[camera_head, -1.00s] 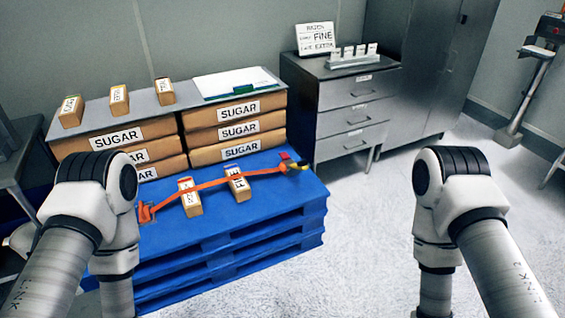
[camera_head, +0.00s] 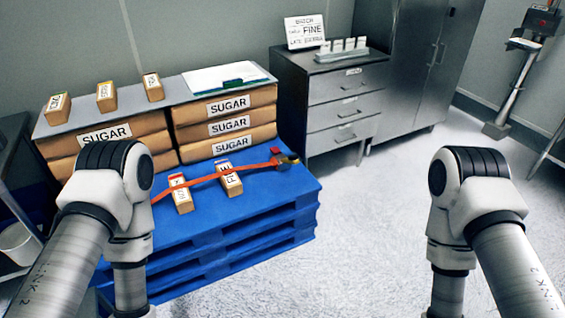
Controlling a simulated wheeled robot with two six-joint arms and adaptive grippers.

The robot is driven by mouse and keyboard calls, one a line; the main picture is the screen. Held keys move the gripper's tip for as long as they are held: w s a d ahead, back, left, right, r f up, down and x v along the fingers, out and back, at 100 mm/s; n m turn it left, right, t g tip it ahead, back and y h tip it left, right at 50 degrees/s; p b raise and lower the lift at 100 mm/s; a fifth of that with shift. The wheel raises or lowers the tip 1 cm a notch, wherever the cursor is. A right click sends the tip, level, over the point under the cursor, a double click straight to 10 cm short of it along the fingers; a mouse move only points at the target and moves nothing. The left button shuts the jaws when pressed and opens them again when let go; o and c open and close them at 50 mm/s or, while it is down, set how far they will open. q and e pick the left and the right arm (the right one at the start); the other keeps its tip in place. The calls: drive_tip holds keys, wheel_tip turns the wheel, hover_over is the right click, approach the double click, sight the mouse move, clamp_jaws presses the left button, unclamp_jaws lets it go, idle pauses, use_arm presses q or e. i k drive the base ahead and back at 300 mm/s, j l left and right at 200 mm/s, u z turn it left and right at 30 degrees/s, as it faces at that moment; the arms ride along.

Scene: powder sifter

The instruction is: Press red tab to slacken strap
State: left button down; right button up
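An orange strap (camera_head: 206,179) runs across the blue pallet (camera_head: 240,213) over two small labelled boxes, the left box (camera_head: 181,198) and the right box (camera_head: 231,184). The strap's left end is hidden behind my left arm. My arms show at the left and right of the view, but both grippers are outside the picture.
Stacked sugar bags (camera_head: 228,127) carry a grey board with several small boxes and a clipboard (camera_head: 228,78). A metal drawer cabinet (camera_head: 335,108) with a sign (camera_head: 305,32) stands behind right. A scale stand (camera_head: 515,85) is at far right. The floor (camera_head: 380,220) between my arms is clear.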

sight(274, 150)
drive_tip(key=i+z, duration=0.25)
drive_tip(key=i, duration=2.45)
